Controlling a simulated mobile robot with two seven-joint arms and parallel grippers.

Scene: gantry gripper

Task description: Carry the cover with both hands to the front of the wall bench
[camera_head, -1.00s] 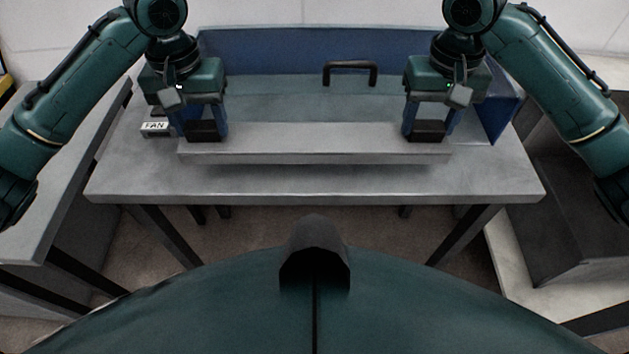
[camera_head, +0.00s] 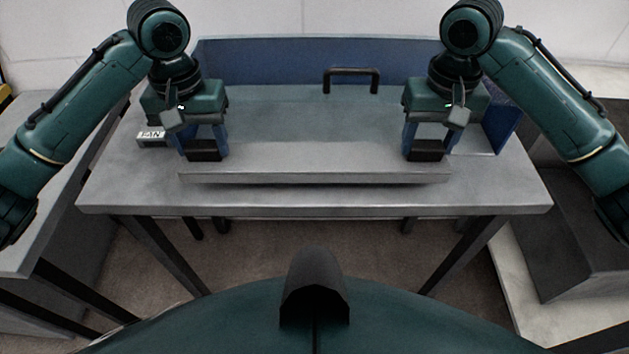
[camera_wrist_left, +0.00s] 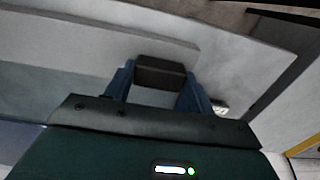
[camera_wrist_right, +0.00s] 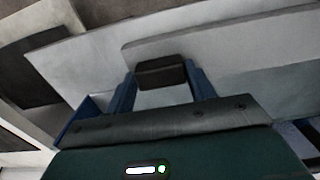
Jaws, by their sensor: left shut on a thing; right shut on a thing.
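The cover (camera_head: 315,160) is a long light-grey panel with a thin front lip, level over the table in the head view. My left gripper (camera_head: 204,151) is shut on its left end. My right gripper (camera_head: 426,151) is shut on its right end. The cover's light-grey surface also shows in the left wrist view (camera_wrist_left: 95,42) and the right wrist view (camera_wrist_right: 235,45). The wall bench (camera_head: 310,198) is the grey table below, with its front edge nearer to me than the cover. I cannot tell whether the cover touches the bench.
A blue panel (camera_head: 280,62) stands at the back, with a blue side piece (camera_head: 503,125) at the right. A black handle (camera_head: 351,72) shows behind the cover. A small block labelled FAN (camera_head: 151,135) sits at the left. A bare bench strip lies in front of the cover.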

